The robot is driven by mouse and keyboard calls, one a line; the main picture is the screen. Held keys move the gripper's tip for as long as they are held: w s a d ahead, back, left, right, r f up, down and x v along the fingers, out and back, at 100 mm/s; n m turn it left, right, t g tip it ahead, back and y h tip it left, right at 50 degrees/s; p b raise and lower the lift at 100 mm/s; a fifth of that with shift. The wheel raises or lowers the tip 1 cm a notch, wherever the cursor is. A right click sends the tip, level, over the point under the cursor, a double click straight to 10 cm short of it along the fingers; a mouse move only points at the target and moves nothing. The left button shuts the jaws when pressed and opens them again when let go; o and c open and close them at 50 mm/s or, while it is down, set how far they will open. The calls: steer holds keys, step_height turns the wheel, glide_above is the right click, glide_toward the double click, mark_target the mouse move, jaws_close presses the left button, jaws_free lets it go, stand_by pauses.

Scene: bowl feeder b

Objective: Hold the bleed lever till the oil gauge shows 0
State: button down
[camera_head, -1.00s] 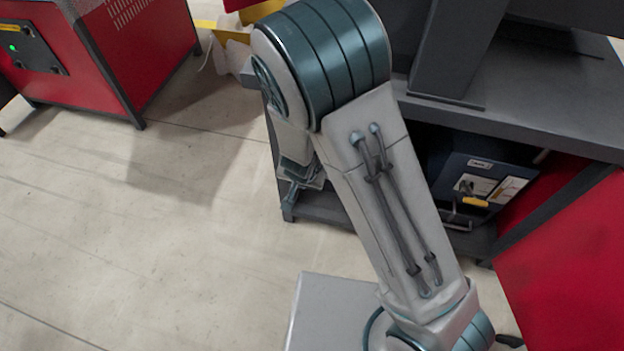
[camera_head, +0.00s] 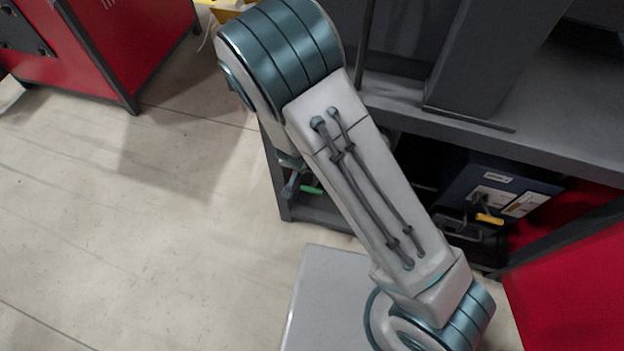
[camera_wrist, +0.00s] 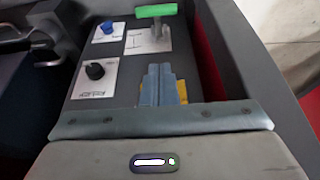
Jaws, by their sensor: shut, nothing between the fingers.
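In the wrist view my gripper (camera_wrist: 160,84) is shut and empty above a dark panel. A lever with a green handle (camera_wrist: 156,11) stands beyond the fingertips, on a white plate with a line scale. The fingers look apart from it. I cannot read a label that marks it as the bleed lever. No oil gauge can be made out in either view.
The panel also carries a black knob (camera_wrist: 95,71) and a blue knob (camera_wrist: 107,27). A yellow piece (camera_wrist: 182,92) shows behind my fingers. A blue box (camera_head: 497,195) with a yellow handle sits under the grey bench (camera_head: 560,120). A red cabinet (camera_head: 100,45) stands left; floor between is clear.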

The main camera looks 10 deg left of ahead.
steer(key=shift+f, duration=0.1)
steer(key=b, duration=0.7)
glide_above(310, 189)
steer(key=w, duration=0.2)
step_height(310, 189, down, 9)
steer(key=shift+s+d+f, duration=0.15)
steer(key=shift+s+f+b, duration=0.2)
steer(key=shift+f+b, duration=0.4)
steer(key=shift+f, duration=0.05)
steer(key=shift+s+f+b, duration=0.2)
steer(key=shift+f+b, duration=0.4)
steer(key=shift+s+f+b, duration=0.3)
steer(key=shift+f+b, duration=0.15)
steer(key=shift+f, duration=0.05)
steer(key=shift+s+f, duration=0.1)
